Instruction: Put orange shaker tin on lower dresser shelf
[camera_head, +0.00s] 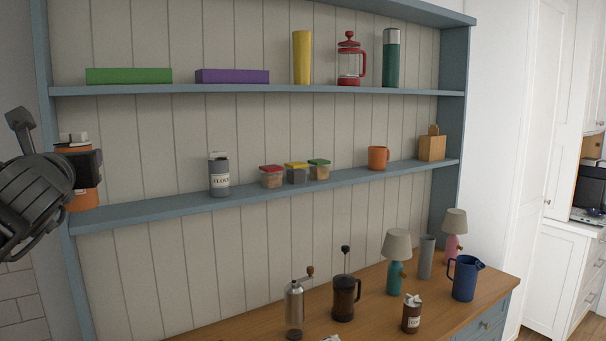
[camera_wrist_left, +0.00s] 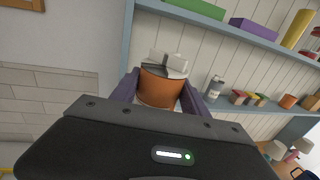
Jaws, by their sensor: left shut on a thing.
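The orange shaker tin (camera_head: 84,199) is upright at the left end of the lower dresser shelf (camera_head: 150,211), with a pale label and a grey-white cap on top. My left gripper (camera_head: 90,168) comes in from the left and is shut around its upper part, hiding some of it. In the left wrist view the tin (camera_wrist_left: 160,90) sits between the two fingers. I cannot tell whether its base touches the shelf or hovers at its edge. My right gripper is not in view.
The lower shelf holds a grey canister (camera_head: 219,178), small lidded tubs (camera_head: 271,178), an orange mug (camera_head: 378,158) and a wooden block (camera_head: 432,149). Shelf room is free between tin and canister. The upper shelf (camera_head: 200,90) runs above; the dresser's left post (camera_head: 45,60) stands close by.

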